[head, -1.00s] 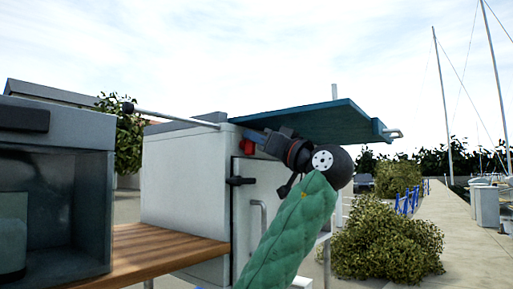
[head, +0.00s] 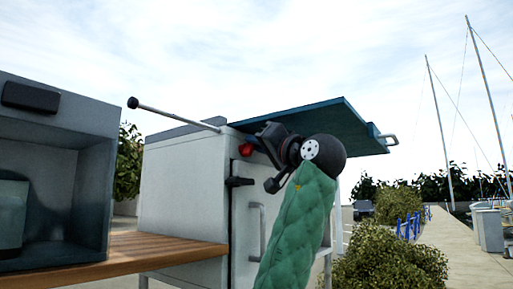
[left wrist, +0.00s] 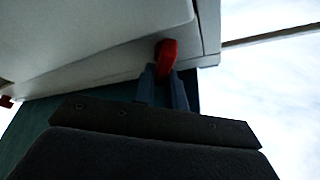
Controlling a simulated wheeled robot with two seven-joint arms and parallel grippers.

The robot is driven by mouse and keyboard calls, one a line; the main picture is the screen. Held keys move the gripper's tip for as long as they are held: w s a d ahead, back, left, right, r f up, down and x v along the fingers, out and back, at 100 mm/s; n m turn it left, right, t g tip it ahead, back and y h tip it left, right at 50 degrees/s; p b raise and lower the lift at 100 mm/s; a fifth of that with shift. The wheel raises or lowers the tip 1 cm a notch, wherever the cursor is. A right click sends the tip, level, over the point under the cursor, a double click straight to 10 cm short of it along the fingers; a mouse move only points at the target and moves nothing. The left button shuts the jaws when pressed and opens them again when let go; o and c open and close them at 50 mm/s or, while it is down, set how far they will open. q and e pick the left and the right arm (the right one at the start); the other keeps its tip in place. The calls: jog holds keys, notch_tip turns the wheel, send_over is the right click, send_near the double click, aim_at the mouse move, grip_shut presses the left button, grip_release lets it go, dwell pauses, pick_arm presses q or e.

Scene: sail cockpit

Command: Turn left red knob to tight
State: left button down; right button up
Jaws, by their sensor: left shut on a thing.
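A red knob (head: 246,149) sits on the upper front of a white cabinet (head: 185,190), just under its raised blue-green lid (head: 320,120). My left gripper (head: 256,142) reaches it from the right, with my green-sleeved arm below. In the left wrist view the same red knob (left wrist: 167,56) stands between the two finger tips of my left gripper (left wrist: 163,82), which is shut on it. The fingers hide part of the knob. A second small red piece (left wrist: 6,101) shows at the left edge of the wrist view. My right gripper is not in view.
A black latch (head: 240,182) and a grey handle (head: 262,228) are on the cabinet front below the knob. A thin rod (head: 175,113) with a black ball end sticks out leftward. A wooden shelf (head: 165,250) and an open grey box (head: 75,140) lie left.

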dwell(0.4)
pick_arm(q)
jog(key=c, duration=1.4)
grip_release()
jog(key=shift+c, duration=0.2)
jog(key=shift+d, duration=0.1)
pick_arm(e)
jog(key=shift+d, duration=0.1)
